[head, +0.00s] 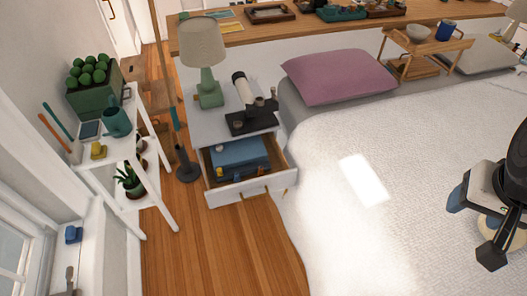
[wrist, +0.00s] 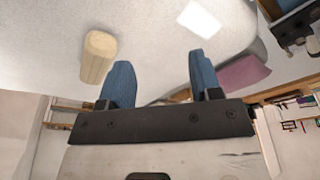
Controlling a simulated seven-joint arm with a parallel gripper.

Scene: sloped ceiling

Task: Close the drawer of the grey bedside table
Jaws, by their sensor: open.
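The grey bedside table (head: 207,130) stands left of the bed in the head view. Its drawer (head: 232,194) is pulled out toward the camera, with brass handles on a pale front. A blue box-like thing (head: 240,153) and small yellow items lie inside. My gripper (head: 457,197) is over the bed at the right edge of the head view, far from the drawer. In the wrist view its two blue fingers (wrist: 160,78) stand wide apart with nothing between them. The drawer cannot be made out clearly in the wrist view.
On the table top stand a green lamp (head: 210,92) and a black tray (head: 250,122). A floor stand (head: 186,165) and white plant shelf (head: 152,190) are to the left. The bed (head: 340,220) lies between gripper and drawer. Wooden floor (head: 215,250) before the drawer is clear.

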